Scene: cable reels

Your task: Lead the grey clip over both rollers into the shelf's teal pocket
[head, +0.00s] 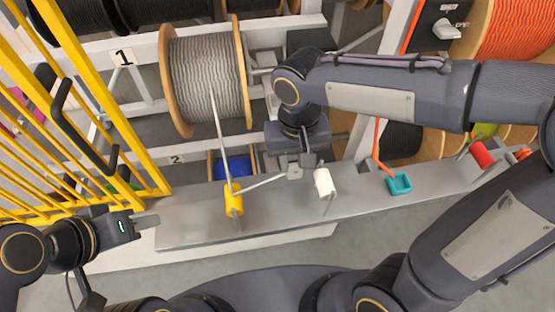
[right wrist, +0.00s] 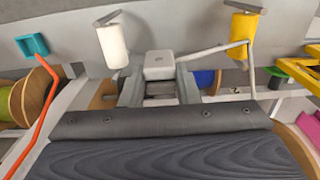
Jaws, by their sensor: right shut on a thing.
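The grey clip (head: 295,172) is held in my right gripper (head: 301,163), just left of the white roller (head: 324,182) and apart from it. The right wrist view shows the clip (right wrist: 159,64) between both fingers. A grey cable runs down from the large grey reel (head: 207,80) to the yellow roller (head: 233,199), bends there, and runs right to the clip. The teal pocket (head: 399,184) sits on the shelf (head: 280,212) further right, empty as far as I see. My left gripper (head: 150,222) is by the shelf's left end, holding nothing visible; its jaw gap is unclear.
A yellow barrier (head: 90,120) stands at the left. An orange cable (head: 377,140) runs to the teal pocket. A blue reel (head: 232,167) sits behind the shelf. The shelf between white roller and pocket is clear.

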